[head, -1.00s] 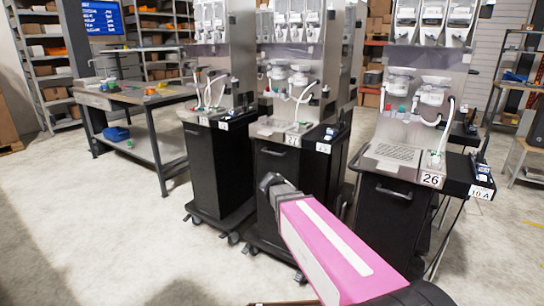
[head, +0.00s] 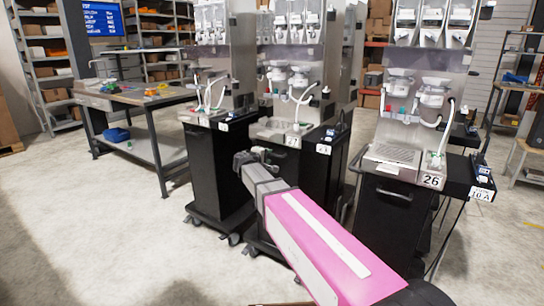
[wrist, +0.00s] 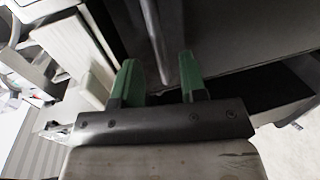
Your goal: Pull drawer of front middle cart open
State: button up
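The front middle cart (head: 291,164) is black with a steel top and a white number label. My arm crosses in front of it in the head view, and its handle is mostly hidden there. My gripper (head: 241,160) is at the cart's upper left front in that view. In the wrist view my gripper (wrist: 161,82) shows two green fingers, spread apart and facing a dark panel. A grey bar-like handle (wrist: 155,40) runs down the picture, its lower end in line with the gap between the fingers. I cannot tell whether they touch it.
A cart labelled 26 (head: 385,210) with its own handle stands to the right. Another black cart (head: 205,165) stands close on the left. A workbench (head: 150,97) is further left. The floor at front left is clear.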

aim_at(272, 154)
jog(key=shift+x, duration=2.15)
grip_shut()
